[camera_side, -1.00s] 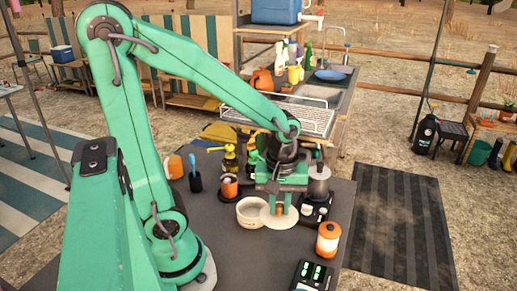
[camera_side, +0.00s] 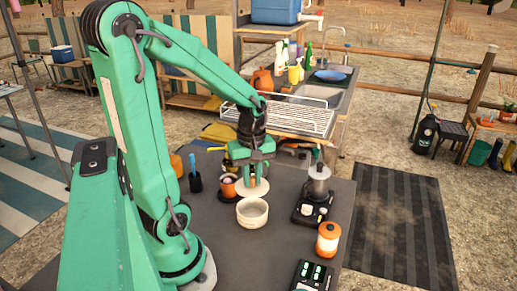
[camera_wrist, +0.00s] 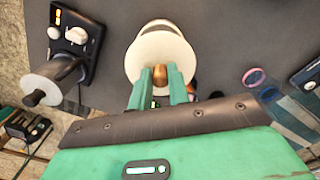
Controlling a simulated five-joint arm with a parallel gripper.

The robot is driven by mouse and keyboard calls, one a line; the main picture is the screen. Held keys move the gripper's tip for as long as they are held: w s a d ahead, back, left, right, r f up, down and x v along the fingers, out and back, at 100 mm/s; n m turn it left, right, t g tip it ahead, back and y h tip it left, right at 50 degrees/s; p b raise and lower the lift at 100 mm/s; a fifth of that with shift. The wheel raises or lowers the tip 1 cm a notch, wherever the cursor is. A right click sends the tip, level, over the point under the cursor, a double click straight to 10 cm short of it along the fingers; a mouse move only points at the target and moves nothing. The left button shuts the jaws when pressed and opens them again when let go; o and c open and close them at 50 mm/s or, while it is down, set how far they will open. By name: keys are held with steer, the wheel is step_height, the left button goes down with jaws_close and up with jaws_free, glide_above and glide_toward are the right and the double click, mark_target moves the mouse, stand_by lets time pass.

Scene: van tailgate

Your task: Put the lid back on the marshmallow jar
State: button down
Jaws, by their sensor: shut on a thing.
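A round cream lid (camera_side: 253,191) with a brown wooden knob hangs in my gripper (camera_side: 252,175). The gripper is shut on the knob. The open cream jar (camera_side: 252,216) stands on the dark table just in front of the lid in the side view. The lid is above the table and off to the far side of the jar, perhaps overlapping its back rim. In the wrist view, the lid (camera_wrist: 150,50) lies beneath my fingers (camera_wrist: 160,88) and hides most of the jar, whose rim (camera_wrist: 158,22) shows at the top. The jar's contents cannot be seen.
An orange-and-dark cup (camera_side: 228,187) stands close left of the lid. A black burner (camera_side: 312,212) with a metal pot (camera_side: 319,180) is at the right. An orange-and-white jar (camera_side: 328,239) stands nearer the front.

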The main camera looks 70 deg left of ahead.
mark_target(252, 187)
steer(key=shift+f, duration=0.15)
steer(key=shift+f, duration=3)
steer(key=shift+f, duration=0.2)
stand_by(0.4)
steer(key=c, duration=0.8)
jaws_free()
steer(key=shift+o, duration=0.2)
steer(key=shift+r, duration=0.15)
steer(key=shift+r, duration=3.35)
